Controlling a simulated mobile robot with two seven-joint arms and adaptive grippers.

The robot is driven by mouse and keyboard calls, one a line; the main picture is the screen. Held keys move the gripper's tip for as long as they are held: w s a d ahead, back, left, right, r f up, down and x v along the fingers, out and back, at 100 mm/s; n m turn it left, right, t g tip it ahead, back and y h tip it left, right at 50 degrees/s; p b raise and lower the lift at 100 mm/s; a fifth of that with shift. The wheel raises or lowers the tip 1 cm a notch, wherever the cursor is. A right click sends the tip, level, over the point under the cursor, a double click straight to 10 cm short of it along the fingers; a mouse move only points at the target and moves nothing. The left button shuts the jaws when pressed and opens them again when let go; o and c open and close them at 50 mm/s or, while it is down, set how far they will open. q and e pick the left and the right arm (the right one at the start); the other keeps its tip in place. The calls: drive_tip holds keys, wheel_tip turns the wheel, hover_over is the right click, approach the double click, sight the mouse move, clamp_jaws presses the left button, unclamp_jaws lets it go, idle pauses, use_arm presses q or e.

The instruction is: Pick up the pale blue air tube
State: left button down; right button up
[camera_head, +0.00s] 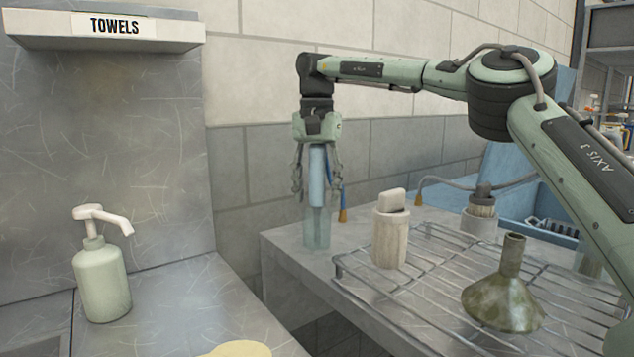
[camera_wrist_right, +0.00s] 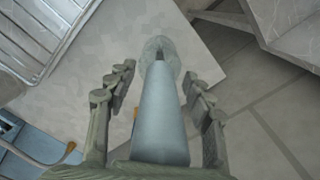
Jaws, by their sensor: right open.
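The pale blue air tube (camera_head: 317,172) stands upright, its lower end in a clear, pale glass-like holder (camera_head: 317,232) at the left end of the grey counter. My right gripper (camera_head: 317,190) points straight down over it, open, with its fingers on either side of the tube. In the right wrist view the tube (camera_wrist_right: 160,120) runs between the two spread fingers, with visible gaps on both sides. The holder (camera_wrist_right: 158,46) shows at its far end. My left gripper is in neither view.
A beige cup with a pale block (camera_head: 391,235), a wire rack (camera_head: 440,285) and a mottled funnel (camera_head: 503,290) are to the right. A thin blue piece with a brass tip (camera_head: 343,214) hangs close beside the tube. A soap pump bottle (camera_head: 102,280) stands left. The wall is close behind.

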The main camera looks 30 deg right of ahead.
drive_tip(key=shift+c, duration=0.5)
clamp_jaws()
drive_tip(key=shift+r, duration=0.1)
